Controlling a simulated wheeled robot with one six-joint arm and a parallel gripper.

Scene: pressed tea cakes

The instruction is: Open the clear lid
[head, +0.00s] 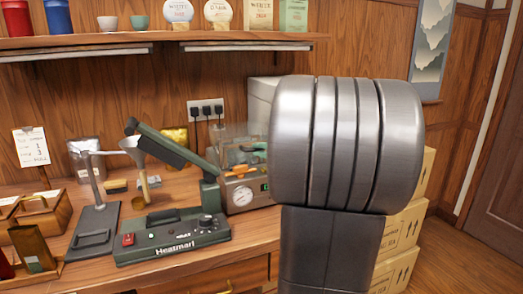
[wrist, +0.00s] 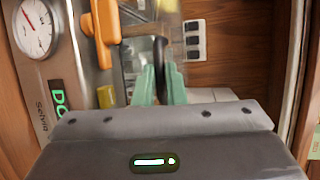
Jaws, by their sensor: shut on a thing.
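The machine with a round gauge (head: 243,196) stands on the bench, left of my arm in the head view. Its clear lid (head: 232,134) is see-through, and its right part is hidden behind my arm. In the wrist view my gripper (wrist: 162,78) has its two pale green fingers closed on a dark upright handle (wrist: 162,52). The handle appears to belong to the lid, but the join is blurred. An orange latch (wrist: 104,35) is left of the fingers. I cannot tell how far the lid is raised.
A green heat sealer (head: 172,236) with a raised arm stands left of the machine. A wall socket (head: 206,110) with plugs is behind. Cartons (head: 408,230) are stacked at right. A shelf (head: 150,40) runs above.

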